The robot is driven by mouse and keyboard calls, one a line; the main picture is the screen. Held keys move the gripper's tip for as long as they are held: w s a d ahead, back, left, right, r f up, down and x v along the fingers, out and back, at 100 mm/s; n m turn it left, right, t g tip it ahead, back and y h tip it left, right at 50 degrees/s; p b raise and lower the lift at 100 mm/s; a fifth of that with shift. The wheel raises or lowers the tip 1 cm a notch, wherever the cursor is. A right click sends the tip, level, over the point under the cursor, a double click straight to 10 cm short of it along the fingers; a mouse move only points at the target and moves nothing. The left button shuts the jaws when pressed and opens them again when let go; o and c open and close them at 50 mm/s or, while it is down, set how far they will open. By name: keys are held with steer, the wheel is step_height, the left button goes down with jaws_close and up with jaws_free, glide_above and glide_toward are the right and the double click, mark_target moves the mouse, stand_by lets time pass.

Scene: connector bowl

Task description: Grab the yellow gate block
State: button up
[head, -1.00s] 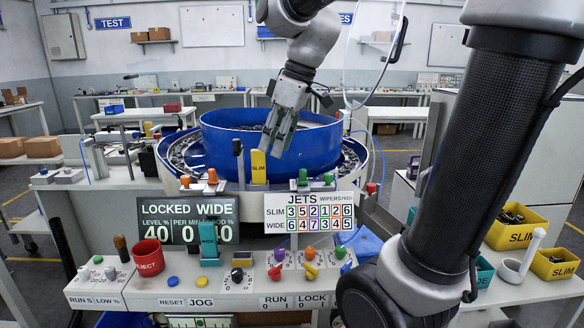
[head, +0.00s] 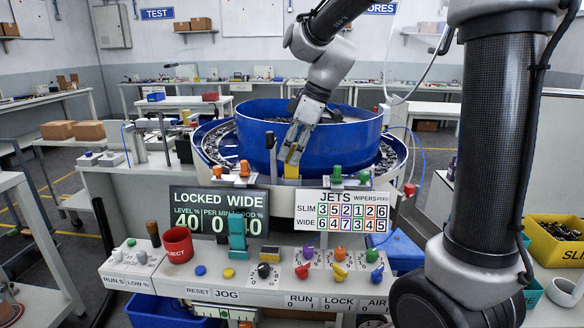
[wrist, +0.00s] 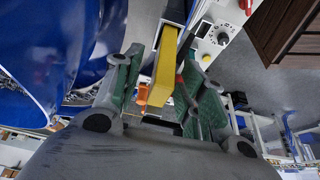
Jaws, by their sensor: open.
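In the wrist view the yellow block (wrist: 165,72) shows between the two green-padded fingers of my gripper (wrist: 160,88). The fingers are spread with space beside the block. I cannot tell whether either finger touches it.
Orange-knobbed (head: 245,169) and green-knobbed (head: 336,174) fittings stand on either side of the block. The LOCKED WIDE display (head: 219,211) and JETS sign (head: 345,211) are in front.

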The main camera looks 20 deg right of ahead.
jaws_close()
steer(key=shift+r, duration=0.2)
